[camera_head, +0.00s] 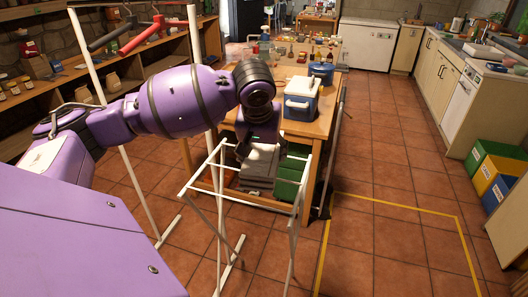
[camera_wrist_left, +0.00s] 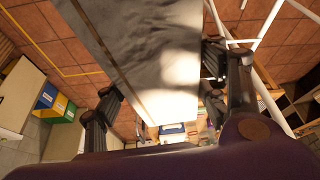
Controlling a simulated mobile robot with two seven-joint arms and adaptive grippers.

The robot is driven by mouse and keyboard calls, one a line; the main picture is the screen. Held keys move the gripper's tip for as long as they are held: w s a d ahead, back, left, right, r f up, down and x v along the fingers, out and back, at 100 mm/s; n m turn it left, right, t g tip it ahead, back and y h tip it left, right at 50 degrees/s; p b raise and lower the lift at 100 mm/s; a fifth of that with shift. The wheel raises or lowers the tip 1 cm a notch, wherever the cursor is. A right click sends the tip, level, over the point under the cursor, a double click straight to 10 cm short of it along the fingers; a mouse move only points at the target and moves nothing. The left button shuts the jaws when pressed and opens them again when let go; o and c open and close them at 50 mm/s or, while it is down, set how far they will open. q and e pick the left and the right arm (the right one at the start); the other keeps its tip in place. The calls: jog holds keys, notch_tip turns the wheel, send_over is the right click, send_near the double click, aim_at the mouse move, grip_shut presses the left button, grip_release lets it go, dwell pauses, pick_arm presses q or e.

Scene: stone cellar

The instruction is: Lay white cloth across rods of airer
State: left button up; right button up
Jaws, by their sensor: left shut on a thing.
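My left gripper (camera_head: 261,146) is at the end of the purple arm, above the far side of the airer. It is shut on the white cloth (camera_head: 260,163), which looks grey in shade and hangs down from the fingers. In the left wrist view the cloth (camera_wrist_left: 150,50) runs as a long panel between the fingers of the gripper (camera_wrist_left: 160,80). The airer (camera_head: 294,215) is a thin white rod frame standing on the tiles in front of the table. Its rods also show in the wrist view (camera_wrist_left: 268,24). Whether the cloth touches a rod is unclear. My right gripper is out of view.
A wooden table (camera_head: 326,118) stands just behind the airer, with a blue cool box (camera_head: 299,104) on its near end. A green crate (camera_head: 291,172) is under it. A white clothes rack (camera_head: 87,50) with hangers stands left. Yellow-taped floor (camera_head: 385,240) at right is clear.

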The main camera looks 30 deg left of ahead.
pick_arm(q)
jog(key=shift+w+f, duration=0.15)
jog(key=shift+f, duration=0.8)
notch_tip(320, 180, down, 8)
jog(key=shift+r, duration=0.25)
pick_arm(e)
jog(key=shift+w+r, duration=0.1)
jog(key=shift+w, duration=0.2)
pick_arm(q)
jog(key=o, duration=1.5)
jog(key=o, duration=0.3)
